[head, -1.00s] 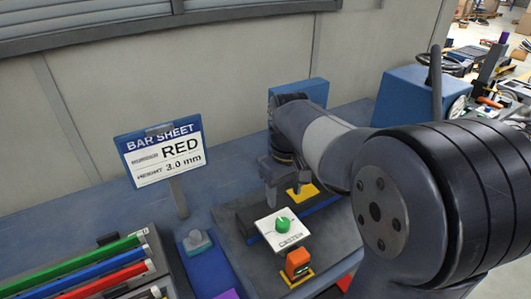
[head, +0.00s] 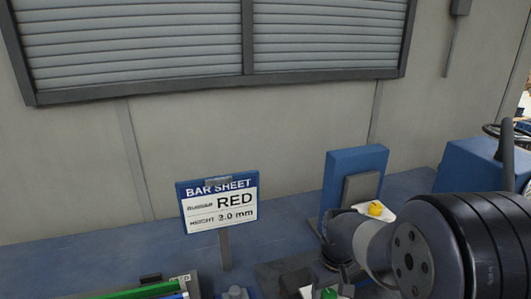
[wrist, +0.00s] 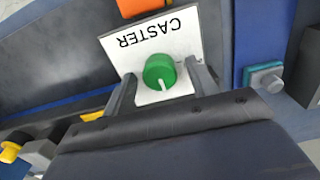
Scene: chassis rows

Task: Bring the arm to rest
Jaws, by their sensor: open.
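My gripper (wrist: 160,72) is open in the wrist view. Its two fingers appear on either side of a round green knob (wrist: 159,71) with a white pointer. The knob sits on a white plate marked CASTER (wrist: 186,30). The frames do not show clearly whether the fingers touch the knob or hang above it. In the head view my arm comes in from the lower right, bent down toward the bench, with the green knob (head: 328,294) at the bottom edge. The gripper is mostly cut off or hidden there.
A sign reading BAR SHEET, RED (head: 219,206) stands on the blue bench (head: 100,266). A blue upright block (head: 341,177) and a yellow knob (head: 375,209) are behind my arm. An orange block (wrist: 141,6) lies beyond the plate; a grey-blue button (wrist: 265,77) is to the right.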

